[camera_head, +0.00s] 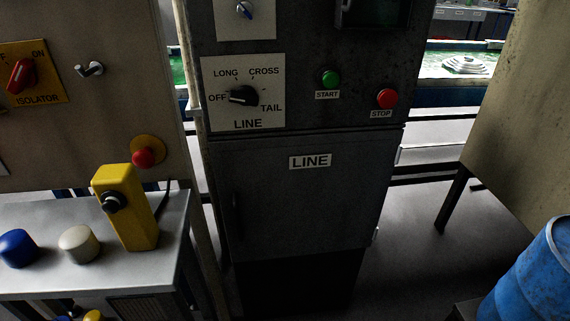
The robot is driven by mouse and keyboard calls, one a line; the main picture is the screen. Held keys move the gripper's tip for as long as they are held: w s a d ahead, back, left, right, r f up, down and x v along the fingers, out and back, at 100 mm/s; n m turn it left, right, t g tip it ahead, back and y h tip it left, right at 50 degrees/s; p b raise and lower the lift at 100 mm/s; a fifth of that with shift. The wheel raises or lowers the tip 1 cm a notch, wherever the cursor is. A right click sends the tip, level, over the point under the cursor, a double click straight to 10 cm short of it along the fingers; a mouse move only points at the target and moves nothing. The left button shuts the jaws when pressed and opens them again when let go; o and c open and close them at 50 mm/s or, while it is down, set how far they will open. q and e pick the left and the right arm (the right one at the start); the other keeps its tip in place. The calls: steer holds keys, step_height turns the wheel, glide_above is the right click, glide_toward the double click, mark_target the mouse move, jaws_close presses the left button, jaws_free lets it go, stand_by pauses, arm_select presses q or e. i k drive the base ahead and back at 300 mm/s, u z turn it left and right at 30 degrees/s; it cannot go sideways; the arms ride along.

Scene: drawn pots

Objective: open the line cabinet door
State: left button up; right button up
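The line cabinet door (305,205) is a dark grey panel in the lower half of the grey cabinet, with a white LINE label (310,161) near its top. It looks shut. A dark vertical handle (237,217) seems to sit at its left edge, hard to make out in the shadow. Neither of my grippers is in the head view.
Above the door are a LINE selector knob (243,96), a green START button (331,78) and a red STOP button (387,98). A grey table (160,270) with a yellow box (126,207) stands left. A blue barrel (535,275) stands lower right.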

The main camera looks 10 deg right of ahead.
mark_target(293, 195)
steer(key=k, duration=1.3)
steer(key=u, duration=0.8)
steer(key=i, duration=1.85)
steer(key=z, duration=0.85)
